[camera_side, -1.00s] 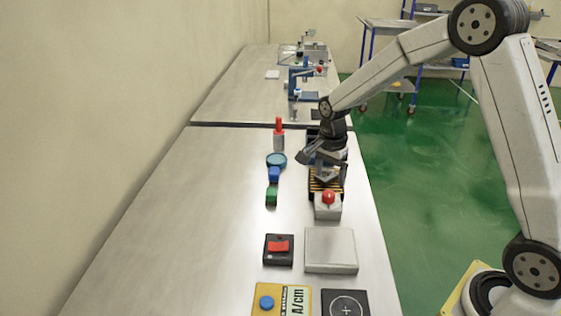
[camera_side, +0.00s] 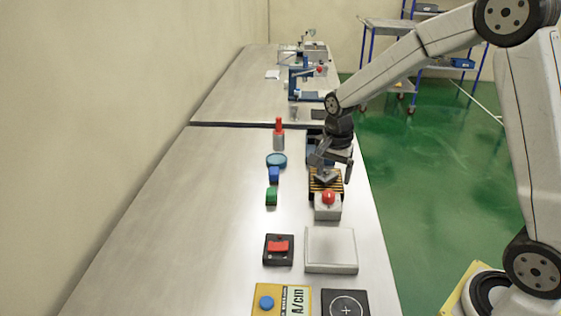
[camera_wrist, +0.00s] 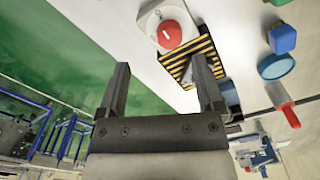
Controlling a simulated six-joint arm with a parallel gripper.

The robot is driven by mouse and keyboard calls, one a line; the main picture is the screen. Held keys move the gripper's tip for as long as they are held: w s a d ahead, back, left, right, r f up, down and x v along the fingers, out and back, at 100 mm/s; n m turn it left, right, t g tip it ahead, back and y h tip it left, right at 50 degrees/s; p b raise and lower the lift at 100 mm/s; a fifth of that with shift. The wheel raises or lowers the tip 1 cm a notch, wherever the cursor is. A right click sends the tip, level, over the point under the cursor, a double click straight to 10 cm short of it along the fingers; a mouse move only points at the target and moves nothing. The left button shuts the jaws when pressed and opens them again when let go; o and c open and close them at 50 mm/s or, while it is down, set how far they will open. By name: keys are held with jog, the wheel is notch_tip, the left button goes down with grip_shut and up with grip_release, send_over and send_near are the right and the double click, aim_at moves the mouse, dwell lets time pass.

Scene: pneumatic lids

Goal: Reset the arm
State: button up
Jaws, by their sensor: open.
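My gripper (camera_side: 332,172) is open and empty, pointing down above the table beside the black-and-yellow striped block (camera_side: 312,190). In the wrist view, the two fingers of my gripper (camera_wrist: 160,67) stand wide apart with nothing between them. The striped block shows there too (camera_wrist: 183,58), at the right finger's tip and partly hidden by it. Whether a finger touches the block cannot be told.
Left of my gripper stand a red-topped cylinder (camera_side: 279,135), a light-blue disc (camera_side: 276,160), a blue block (camera_side: 274,175) and a green block (camera_side: 271,197). Nearer are a red rocker switch (camera_side: 278,246) and a grey plate (camera_side: 331,249). The table's left side is clear.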

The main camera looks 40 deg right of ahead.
jog(key=s+a+n+t, duration=0.1)
jog(key=s+a+n, duration=0.1)
jog(key=s+n, duration=0.5)
jog(key=s+a+f+n+t, duration=0.1)
jog(key=s+a+n, duration=0.2)
jog(key=s+n, duration=0.4)
jog(key=shift+a+f+t, duration=0.15)
jog(key=shift+f+t, duration=0.1)
jog(key=shift+t, duration=0.05)
